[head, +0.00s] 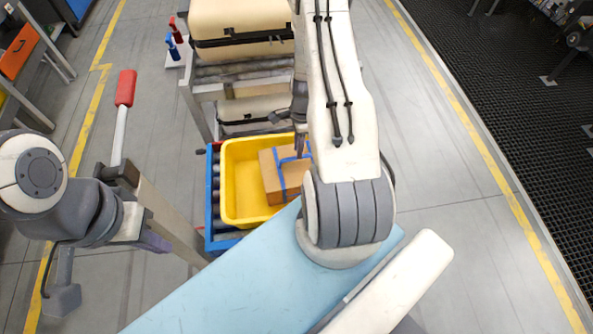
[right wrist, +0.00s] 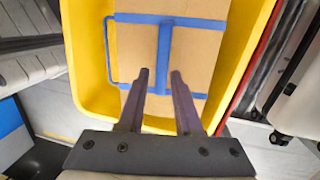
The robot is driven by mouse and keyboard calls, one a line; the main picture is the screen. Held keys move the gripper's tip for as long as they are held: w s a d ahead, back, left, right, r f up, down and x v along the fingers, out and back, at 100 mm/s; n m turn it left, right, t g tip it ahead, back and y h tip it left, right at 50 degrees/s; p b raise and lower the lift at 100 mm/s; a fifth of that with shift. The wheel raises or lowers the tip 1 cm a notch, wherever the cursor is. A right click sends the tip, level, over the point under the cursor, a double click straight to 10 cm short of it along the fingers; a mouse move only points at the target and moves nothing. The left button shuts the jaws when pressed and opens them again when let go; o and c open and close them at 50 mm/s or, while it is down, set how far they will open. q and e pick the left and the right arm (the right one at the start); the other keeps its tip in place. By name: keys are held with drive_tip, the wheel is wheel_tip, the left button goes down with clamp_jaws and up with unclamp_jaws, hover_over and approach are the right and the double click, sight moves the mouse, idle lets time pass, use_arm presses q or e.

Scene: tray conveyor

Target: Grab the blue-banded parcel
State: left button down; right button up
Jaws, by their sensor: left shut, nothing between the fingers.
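The blue-banded parcel (head: 272,181) is a brown cardboard box with blue straps, lying in a yellow tote (head: 229,180). In the right wrist view the parcel (right wrist: 135,45) fills the middle, with one strap running up between my fingers and others crossing it. My right gripper (right wrist: 160,75) is open above the parcel, its two dark fingers apart on either side of that strap. I cannot tell whether they touch the box. In the head view my right arm hides part of the parcel and tote. My left gripper (head: 158,242) is shut and empty, left of the tote.
The tote sits in a blue tray (head: 210,222) on a roller conveyor (head: 230,72). A cream case (head: 240,22) lies farther along it. A red-handled lever (head: 124,90) stands left. A light blue surface (head: 240,285) is in front.

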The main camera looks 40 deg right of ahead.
sight(297, 172)
drive_tip(key=f, duration=0.3)
drive_tip(key=a+f+p, duration=0.1)
drive_tip(key=f, duration=0.1)
clamp_jaws()
drive_tip(key=shift+r, duration=0.1)
idle(1.3)
